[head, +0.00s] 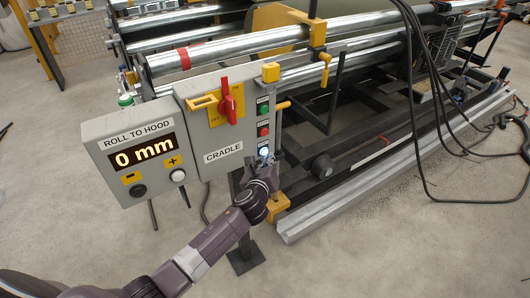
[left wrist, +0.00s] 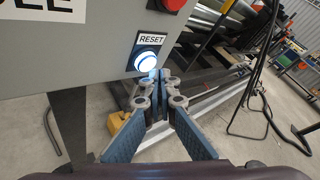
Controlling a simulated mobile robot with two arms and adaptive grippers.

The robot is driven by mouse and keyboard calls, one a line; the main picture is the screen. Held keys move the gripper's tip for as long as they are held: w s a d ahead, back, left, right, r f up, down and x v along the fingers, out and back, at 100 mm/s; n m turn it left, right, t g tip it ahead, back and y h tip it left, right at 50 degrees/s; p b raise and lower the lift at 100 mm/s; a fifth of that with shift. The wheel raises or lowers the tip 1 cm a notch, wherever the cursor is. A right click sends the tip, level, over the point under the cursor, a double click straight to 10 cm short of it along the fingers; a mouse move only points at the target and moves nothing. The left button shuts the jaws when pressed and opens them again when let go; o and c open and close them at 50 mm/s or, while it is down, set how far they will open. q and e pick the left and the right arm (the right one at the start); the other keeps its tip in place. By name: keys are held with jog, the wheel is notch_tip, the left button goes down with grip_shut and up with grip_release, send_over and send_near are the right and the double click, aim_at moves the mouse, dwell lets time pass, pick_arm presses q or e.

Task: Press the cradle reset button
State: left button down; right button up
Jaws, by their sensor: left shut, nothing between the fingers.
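The reset button (left wrist: 145,61) is round and lit white-blue under a RESET label on the cradle control box. It also shows in the head view (head: 264,151) at the lower end of the button column on the grey CRADLE box (head: 222,142). My left gripper (head: 265,163) is shut and empty, with its fingertips at the button in the head view. In the left wrist view, the fingertips (left wrist: 159,74) lie just right of and slightly below the button. I cannot tell whether they touch it. My right gripper is not in view.
A grey display box (head: 140,170) reading ROLL TO HOOD 0 mm stands left of the cradle box. Green (head: 263,109) and red (head: 263,130) buttons sit above the reset button. Metal rollers (head: 230,47) and a floor rail (head: 400,158) lie behind. Black cables hang at right.

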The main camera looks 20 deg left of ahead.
pick_arm(q)
jog(key=shift+w+a, duration=0.15)
jog(key=shift+a, duration=0.1)
jog(key=shift+w+a, duration=0.2)
jog(key=shift+a, duration=0.05)
dwell(0.5)
jog(key=shift+w+a, duration=0.1)
dwell(0.4)
jog(key=shift+s+d+p, duration=0.45)
jog(key=shift+s+d, duration=0.1)
jog(key=shift+d, duration=0.15)
jog(key=shift+s+d+p, duration=0.25)
jog(key=shift+s+d, duration=0.55)
jog(key=shift+d, duration=0.2)
jog(key=shift+s+d+p, duration=0.25)
jog(key=shift+s+d, duration=0.5)
jog(key=shift+d, duration=0.2)
